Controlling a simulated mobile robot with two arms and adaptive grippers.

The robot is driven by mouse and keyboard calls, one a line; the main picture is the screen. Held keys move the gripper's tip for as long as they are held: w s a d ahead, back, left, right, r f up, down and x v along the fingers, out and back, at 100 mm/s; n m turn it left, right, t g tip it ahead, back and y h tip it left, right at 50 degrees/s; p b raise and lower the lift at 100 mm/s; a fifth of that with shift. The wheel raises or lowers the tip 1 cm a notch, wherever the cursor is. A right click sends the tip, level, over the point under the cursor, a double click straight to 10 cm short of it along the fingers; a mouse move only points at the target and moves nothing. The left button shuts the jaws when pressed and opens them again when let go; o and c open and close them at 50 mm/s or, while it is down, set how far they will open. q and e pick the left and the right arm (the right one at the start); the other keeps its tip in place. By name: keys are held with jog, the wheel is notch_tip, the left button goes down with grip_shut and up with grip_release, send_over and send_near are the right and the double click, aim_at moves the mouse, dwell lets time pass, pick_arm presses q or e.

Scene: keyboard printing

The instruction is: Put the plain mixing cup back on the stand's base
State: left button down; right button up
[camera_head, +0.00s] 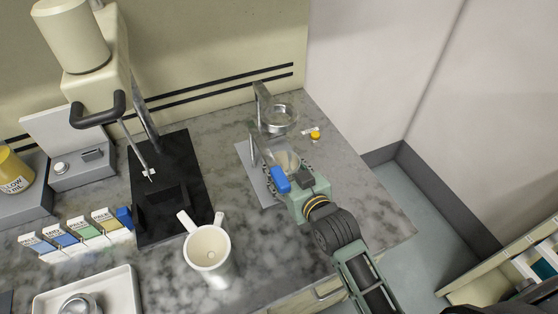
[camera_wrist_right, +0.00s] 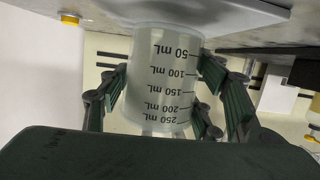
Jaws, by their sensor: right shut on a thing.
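My right gripper (camera_head: 287,168) is over the grey plate (camera_head: 252,172) at the right of the counter. In the wrist view its fingers (camera_wrist_right: 165,100) are shut around a translucent cup (camera_wrist_right: 165,75) with mL marks. That view is upside down, so the cup is about upright, its bottom close to a pale surface; I cannot tell whether they touch. A plain white cup (camera_head: 209,249) with two upright prongs stands at the front of the counter, apart from the gripper. The stand's black base (camera_head: 176,222) lies behind and left of it, under a stirring rod. My left gripper is not in view.
A metal stand with a clear dish (camera_head: 279,119) rises behind the right gripper, close to it. A small yellow-capped item (camera_head: 315,135) lies to its right. Colour cards (camera_head: 65,241) and a white tray (camera_head: 120,284) are at the left.

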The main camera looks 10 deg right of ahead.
aim_at(279, 162)
jog(key=w, duration=0.3)
jog(key=shift+a+r+p, duration=0.25)
jog(key=shift+a+p, duration=0.05)
jog(key=shift+a, duration=0.05)
jog(key=shift+w+f, duration=0.15)
jog(key=shift+f, duration=0.8)
jog(key=shift+f, duration=0.1)
jog(key=o, duration=1.7)
